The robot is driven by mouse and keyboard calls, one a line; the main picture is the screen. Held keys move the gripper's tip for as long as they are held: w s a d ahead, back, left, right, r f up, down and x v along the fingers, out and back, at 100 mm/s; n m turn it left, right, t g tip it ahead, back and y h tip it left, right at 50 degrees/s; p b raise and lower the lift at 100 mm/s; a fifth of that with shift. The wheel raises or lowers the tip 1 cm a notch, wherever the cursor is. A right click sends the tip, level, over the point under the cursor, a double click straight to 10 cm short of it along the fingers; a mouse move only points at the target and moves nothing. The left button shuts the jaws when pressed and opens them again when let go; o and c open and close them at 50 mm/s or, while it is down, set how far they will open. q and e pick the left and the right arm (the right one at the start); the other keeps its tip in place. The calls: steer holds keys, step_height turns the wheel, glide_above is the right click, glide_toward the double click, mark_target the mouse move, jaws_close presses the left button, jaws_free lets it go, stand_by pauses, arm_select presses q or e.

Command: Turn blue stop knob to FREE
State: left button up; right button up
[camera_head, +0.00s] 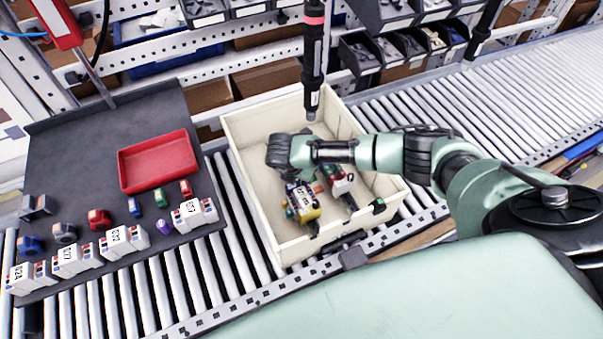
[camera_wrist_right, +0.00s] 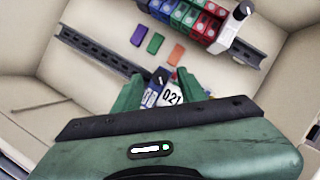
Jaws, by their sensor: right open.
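My right gripper (camera_head: 288,172) hangs low inside the cream bin (camera_head: 242,128). In the right wrist view its two green fingers (camera_wrist_right: 158,84) are apart, on either side of a white-and-blue end piece (camera_wrist_right: 149,97) labelled 021. A small dark knob with a pale mark (camera_wrist_right: 160,76) sits at the top of this piece, between the fingers. I cannot tell which way it is set, or whether the fingers touch it. Another dark knob (camera_wrist_right: 242,11) sits on a white end piece beside a row of blue, green and red blocks (camera_wrist_right: 190,18). My left gripper is not in view.
Two dark rails (camera_wrist_right: 95,50) lie in the bin. Loose purple, green and orange pieces (camera_wrist_right: 176,54) lie between them. A dark tray (camera_head: 75,140) with a red dish (camera_head: 158,160) and several labelled blocks stands left. A black tool (camera_head: 313,60) hangs above the bin.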

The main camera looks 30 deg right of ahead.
steer(key=shift+w+d+f, duration=0.15)
steer(key=shift+d+f, duration=0.05)
steer(key=shift+f, duration=0.4)
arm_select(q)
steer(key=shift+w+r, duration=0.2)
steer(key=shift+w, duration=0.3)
arm_select(e)
jaws_close()
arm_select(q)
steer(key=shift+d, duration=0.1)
